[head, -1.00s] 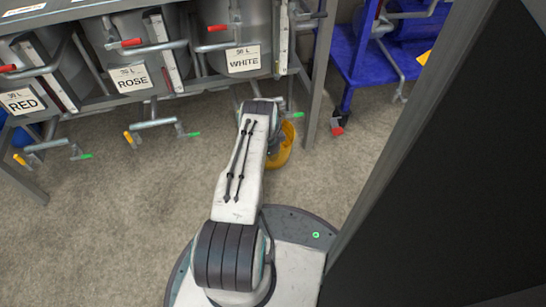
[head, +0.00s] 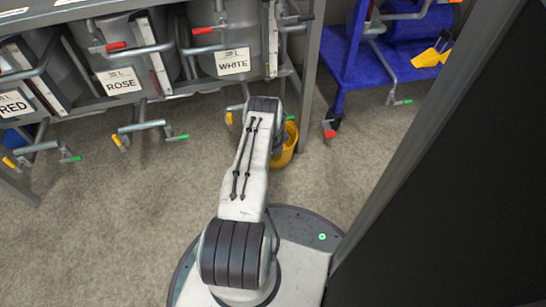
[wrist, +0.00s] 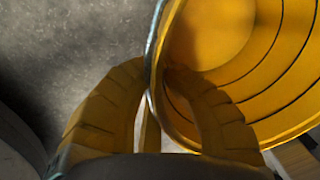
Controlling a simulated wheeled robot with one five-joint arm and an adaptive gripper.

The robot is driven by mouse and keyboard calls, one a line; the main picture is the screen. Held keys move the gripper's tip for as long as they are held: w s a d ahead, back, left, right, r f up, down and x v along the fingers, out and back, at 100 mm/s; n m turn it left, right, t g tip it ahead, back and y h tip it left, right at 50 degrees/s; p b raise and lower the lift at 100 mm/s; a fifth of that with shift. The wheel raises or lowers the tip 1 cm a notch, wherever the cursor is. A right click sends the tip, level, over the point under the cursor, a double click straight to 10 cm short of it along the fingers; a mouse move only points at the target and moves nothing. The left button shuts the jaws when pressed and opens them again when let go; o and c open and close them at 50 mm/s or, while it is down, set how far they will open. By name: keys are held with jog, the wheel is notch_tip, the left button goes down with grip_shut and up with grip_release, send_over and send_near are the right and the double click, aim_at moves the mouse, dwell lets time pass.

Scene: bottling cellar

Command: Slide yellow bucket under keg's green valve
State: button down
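The yellow bucket (head: 287,153) stands on the floor below the WHITE keg (head: 207,35), partly hidden behind my forearm. In the wrist view it is seen from above, its open mouth (wrist: 215,30) filling the upper right. My gripper (wrist: 157,72) straddles the near rim, one finger outside the wall and one inside, and looks closed on it. In the head view the gripper is mostly hidden by the arm. The green valve handle (head: 290,118) shows just above the bucket's rim. A yellow handle (head: 229,118) shows left of my arm.
The ROSE keg (head: 83,45) and RED keg (head: 15,65) sit to the left on the same rack, with their own handles below. A rack post (head: 308,80) rises just right of the bucket. A blue cart (head: 345,60) stands further right. A dark panel (head: 460,170) borders the right side. Floor in front is clear.

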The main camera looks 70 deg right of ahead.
jog(key=c, duration=1.3)
grip_release()
jog(key=shift+c, duration=0.2)
notch_tip(320, 180, up, 12)
jog(key=a, duration=0.1)
jog(key=shift+s+a, duration=0.2)
